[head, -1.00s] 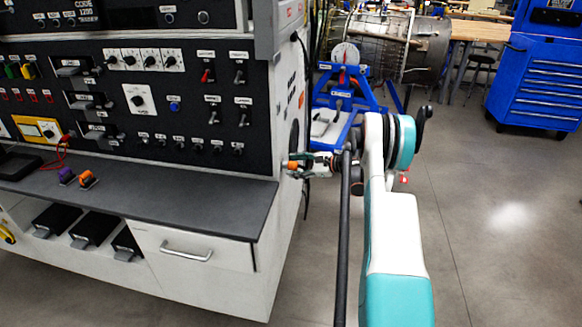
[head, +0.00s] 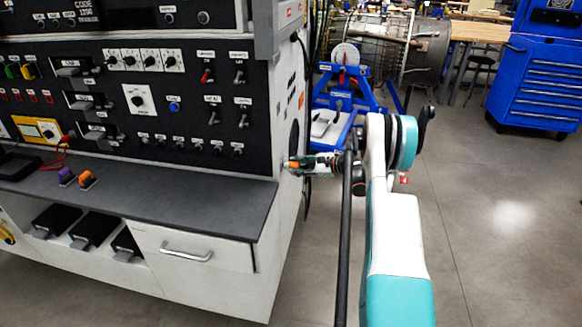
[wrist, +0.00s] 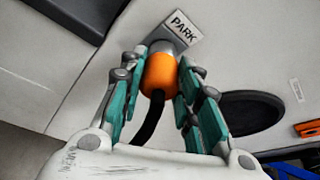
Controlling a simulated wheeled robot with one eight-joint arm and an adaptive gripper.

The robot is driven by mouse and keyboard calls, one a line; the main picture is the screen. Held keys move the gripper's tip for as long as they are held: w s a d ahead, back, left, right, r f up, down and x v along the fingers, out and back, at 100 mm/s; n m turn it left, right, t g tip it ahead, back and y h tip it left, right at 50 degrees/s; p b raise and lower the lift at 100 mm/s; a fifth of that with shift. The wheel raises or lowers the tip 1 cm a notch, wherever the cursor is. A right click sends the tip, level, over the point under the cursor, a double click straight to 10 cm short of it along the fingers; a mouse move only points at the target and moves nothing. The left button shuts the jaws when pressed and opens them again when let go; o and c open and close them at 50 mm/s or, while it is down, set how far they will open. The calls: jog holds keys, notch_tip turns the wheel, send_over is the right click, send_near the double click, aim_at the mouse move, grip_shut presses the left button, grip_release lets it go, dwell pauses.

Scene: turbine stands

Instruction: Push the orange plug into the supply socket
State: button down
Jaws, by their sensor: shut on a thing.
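The orange plug (wrist: 159,75) sits between my gripper's fingers (wrist: 158,82) in the wrist view, with a black cable running back from it toward my palm. The plug's front end meets a grey metal fitting (wrist: 168,47) on the white cabinet side, beside a plate marked PARK (wrist: 181,27). My gripper (head: 300,164) is shut on the plug, which also shows as a small orange spot in the head view (head: 293,165). No socket labelled as supply is readable. An orange part (wrist: 309,129) lies farther right on the same cabinet side, partly cut off.
A dark oval opening (wrist: 248,112) is in the cabinet side, right of the plug. The console's grey shelf (head: 150,205) juts out left of my gripper. A blue stand (head: 335,115) is behind it; open floor (head: 490,230) lies to the right.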

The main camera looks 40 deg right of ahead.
jog(key=shift+s+d, duration=0.25)
jog(key=shift+s, duration=0.05)
jog(key=shift+s+d, duration=0.85)
jog(key=shift+s, duration=0.2)
